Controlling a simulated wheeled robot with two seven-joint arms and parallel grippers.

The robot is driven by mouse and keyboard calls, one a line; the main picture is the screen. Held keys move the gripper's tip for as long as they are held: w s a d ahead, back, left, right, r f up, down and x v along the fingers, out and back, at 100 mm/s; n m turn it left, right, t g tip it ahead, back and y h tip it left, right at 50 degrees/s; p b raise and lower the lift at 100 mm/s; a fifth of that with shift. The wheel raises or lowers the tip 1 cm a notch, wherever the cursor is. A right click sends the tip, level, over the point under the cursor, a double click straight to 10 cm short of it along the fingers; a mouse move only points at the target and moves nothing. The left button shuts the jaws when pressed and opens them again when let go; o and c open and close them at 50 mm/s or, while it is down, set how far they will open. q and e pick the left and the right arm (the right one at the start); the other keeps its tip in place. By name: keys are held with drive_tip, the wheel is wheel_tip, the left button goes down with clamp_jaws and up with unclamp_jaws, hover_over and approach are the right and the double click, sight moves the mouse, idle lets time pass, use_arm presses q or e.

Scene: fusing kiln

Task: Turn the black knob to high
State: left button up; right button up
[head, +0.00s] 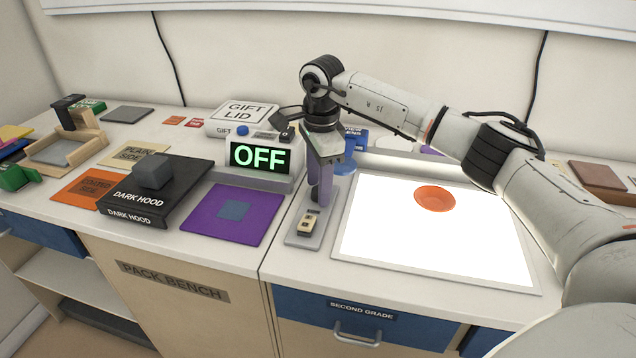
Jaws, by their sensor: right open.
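A white box with a black display (260,156) reading OFF in green stands at the back middle. On its top are a blue knob (242,130) and a small black knob (288,132) at the right end, close to my wrist. The black knob's setting is too small to read. My right gripper (319,192) points down just right of the display box. My left gripper is out of view.
A lit white panel (430,245) holding an orange dish (434,198) lies at the right. A purple mat (205,222) and a black DARK HOOD block (140,196) lie left of the plate. A GIFT LID box (245,112) stands behind the display box.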

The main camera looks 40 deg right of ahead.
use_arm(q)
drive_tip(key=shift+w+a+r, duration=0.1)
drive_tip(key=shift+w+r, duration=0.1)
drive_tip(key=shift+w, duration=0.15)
use_arm(e)
drive_tip(key=shift+f, duration=0.25)
drive_tip(key=shift+c, duration=0.3)
drive_tip(key=shift+w, duration=0.1)
drive_tip(key=c, duration=1)
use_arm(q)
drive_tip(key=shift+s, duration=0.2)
use_arm(e)
drive_tip(key=shift+r+n, duration=0.1)
drive_tip(key=shift+n, duration=0.3)
drive_tip(key=shift+n+p, duration=0.4)
drive_tip(key=shift+n, duration=0.1)
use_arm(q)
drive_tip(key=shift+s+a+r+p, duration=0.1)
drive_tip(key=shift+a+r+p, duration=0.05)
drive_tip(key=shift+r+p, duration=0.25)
use_arm(e)
drive_tip(key=shift+n, duration=2.2)
drive_tip(key=shift+y, duration=0.3)
